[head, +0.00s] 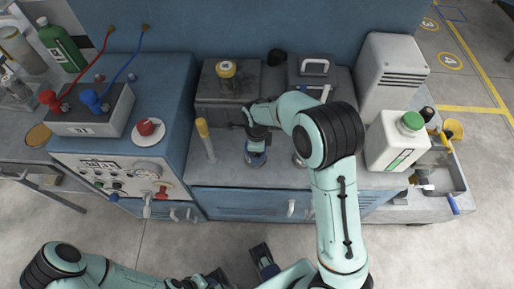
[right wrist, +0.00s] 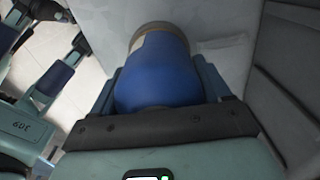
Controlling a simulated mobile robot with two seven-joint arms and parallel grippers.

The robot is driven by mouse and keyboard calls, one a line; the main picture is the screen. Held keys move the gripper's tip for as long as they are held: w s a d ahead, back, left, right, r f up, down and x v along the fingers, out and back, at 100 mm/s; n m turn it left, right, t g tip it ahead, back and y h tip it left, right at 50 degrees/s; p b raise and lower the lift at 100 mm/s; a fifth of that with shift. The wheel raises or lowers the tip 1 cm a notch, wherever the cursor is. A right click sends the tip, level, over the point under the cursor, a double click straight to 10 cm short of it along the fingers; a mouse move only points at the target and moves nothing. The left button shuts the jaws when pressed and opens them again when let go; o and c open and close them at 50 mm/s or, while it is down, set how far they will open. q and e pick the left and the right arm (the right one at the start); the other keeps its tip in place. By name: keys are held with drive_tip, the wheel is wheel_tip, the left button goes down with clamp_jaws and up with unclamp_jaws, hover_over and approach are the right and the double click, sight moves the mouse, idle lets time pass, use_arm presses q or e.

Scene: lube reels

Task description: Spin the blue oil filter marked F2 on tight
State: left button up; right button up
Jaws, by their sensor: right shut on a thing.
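The blue oil filter (right wrist: 158,72) lies between the fingers of my right gripper (right wrist: 158,85) in the right wrist view. Its far end has a tan-grey rim and faces a pale grey surface; I cannot tell whether they touch. In the head view the filter (head: 256,158) shows as a small patch of blue below my right gripper (head: 257,146), near the front edge of the bench. No F2 mark is visible. My left gripper (head: 240,271) is empty, fingers apart, low in front of the bench.
A yellow-capped upright tool (head: 205,140) stands left of the filter. A dark block (head: 228,95) with a yellow-topped can (head: 226,70) is behind. A white jug with green cap (head: 396,140) stands right. A blue control cabinet (head: 165,120) is at left.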

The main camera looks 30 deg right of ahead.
drive_tip(key=shift+m+p, duration=0.45)
drive_tip(key=shift+m, duration=0.75)
drive_tip(key=o, duration=1.2)
drive_tip(key=shift+o, duration=0.2)
